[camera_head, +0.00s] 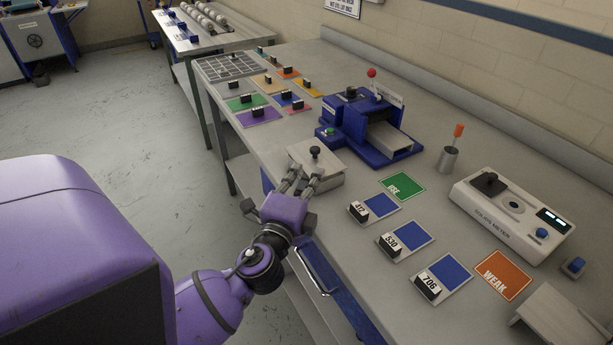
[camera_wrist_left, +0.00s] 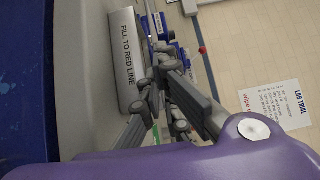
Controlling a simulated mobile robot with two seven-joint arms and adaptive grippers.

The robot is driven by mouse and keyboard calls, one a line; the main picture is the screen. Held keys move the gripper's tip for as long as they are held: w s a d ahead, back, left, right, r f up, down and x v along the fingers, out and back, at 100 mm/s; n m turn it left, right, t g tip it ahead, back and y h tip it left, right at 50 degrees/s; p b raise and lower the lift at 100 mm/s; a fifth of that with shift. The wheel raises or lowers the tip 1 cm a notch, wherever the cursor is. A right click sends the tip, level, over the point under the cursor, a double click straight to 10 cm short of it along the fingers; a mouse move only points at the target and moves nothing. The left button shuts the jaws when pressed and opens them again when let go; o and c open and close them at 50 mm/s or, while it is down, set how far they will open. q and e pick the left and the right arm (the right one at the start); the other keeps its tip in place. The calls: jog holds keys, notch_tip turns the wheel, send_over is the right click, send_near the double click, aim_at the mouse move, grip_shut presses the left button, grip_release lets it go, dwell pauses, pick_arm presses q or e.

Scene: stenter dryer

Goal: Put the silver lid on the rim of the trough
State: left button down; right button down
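The silver lid (camera_head: 304,151), a flat grey plate with a black knob (camera_head: 315,152), lies at the near edge of the bench on or over the pale trough (camera_head: 333,186). I cannot tell whether it rests evenly on the rim. In the left wrist view the trough's side (camera_wrist_left: 126,62) reads "FILL TO RED LINE". My left gripper (camera_head: 305,172) is at the near side of the lid, its fingers apart and pointing toward the knob. The knob stands just beyond the fingertips and looks free. In the left wrist view the fingers (camera_wrist_left: 160,68) hide part of the trough. My right gripper is out of view.
A blue machine (camera_head: 365,125) with a red-knobbed lever stands behind the trough. Coloured mats with small black-handled pieces lie to its left. Numbered cards, a green card (camera_head: 402,186), a metal cup (camera_head: 448,160) and a white meter (camera_head: 512,215) are to the right.

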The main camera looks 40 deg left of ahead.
pick_arm(q)
notch_tip(320, 180, down, 2)
jog(key=shift+s+d+f, duration=0.1)
jog(key=shift+s, duration=0.05)
jog(key=c, duration=2.5)
grip_release()
jog(key=o, duration=0.6)
jog(key=shift+o, duration=0.2)
jog(key=v, duration=1.2)
jog(key=shift+r, duration=0.65)
